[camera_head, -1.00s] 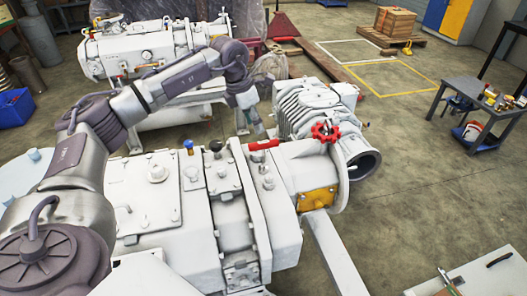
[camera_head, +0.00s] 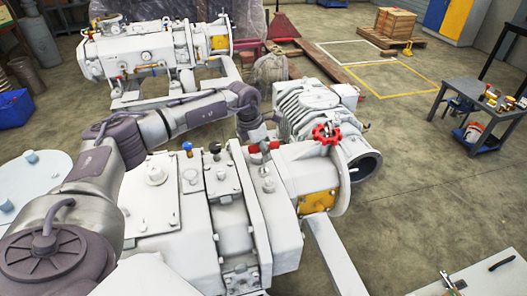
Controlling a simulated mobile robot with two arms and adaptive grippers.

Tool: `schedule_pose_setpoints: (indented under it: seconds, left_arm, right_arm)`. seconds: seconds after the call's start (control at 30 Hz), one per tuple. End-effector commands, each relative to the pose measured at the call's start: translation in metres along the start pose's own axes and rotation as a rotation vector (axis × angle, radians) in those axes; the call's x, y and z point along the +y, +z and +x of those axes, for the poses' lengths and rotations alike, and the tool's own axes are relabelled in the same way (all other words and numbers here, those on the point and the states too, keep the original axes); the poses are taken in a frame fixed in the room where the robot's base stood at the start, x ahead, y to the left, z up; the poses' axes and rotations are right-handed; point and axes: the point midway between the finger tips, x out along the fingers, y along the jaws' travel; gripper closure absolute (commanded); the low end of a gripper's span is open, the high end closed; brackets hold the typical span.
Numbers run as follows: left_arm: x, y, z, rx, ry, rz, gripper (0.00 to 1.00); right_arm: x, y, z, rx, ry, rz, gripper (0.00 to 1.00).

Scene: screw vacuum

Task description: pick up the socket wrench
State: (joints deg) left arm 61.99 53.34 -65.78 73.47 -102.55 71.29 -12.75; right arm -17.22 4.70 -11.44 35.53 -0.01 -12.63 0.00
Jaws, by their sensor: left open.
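A short red bar (camera_head: 275,146) lies on top of the near white screw vacuum pump (camera_head: 155,200), beside the red hand wheel. It may be the socket wrench, but it is too small to be sure. My left arm reaches over the pump from the left. My left gripper (camera_head: 264,147) points down at the red bar, with its open fingers at the bar's middle. The fingers hide part of the bar, and I cannot tell whether they touch it. My right gripper is out of view.
The red hand wheel (camera_head: 326,134) and ribbed housing (camera_head: 310,108) stand close right of the gripper. A second pump (camera_head: 150,58) is behind. A white tabletop (camera_head: 480,282) with small tools is at bottom right. A grey table (camera_head: 482,97) stands right; floor between is clear.

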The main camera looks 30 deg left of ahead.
Motion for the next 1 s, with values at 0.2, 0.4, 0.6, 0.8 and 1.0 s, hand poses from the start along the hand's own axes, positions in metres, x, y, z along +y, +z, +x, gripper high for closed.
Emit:
schedule_pose_setpoints:
  seconds: [0.2,0.4,0.6,0.8,1.0]
  left_arm:
    - [-0.001,0.0,0.03,0.001,-0.002,-0.001,0.55]
    - [-0.001,0.0,0.036,-0.001,-0.001,0.001,0.55]
    - [-0.001,0.0,0.036,-0.001,-0.001,0.001,0.72]
    - [-0.001,0.0,0.036,-0.001,-0.001,0.0,1.0]
    - [0.0,0.0,0.036,-0.001,0.0,0.0,1.0]
  right_arm:
    - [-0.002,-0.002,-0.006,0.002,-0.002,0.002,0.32]
    - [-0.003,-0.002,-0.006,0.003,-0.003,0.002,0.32]
    - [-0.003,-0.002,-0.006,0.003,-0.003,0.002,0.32]
    - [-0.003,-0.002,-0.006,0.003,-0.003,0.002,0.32]
    - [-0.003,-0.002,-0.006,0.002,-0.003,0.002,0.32]
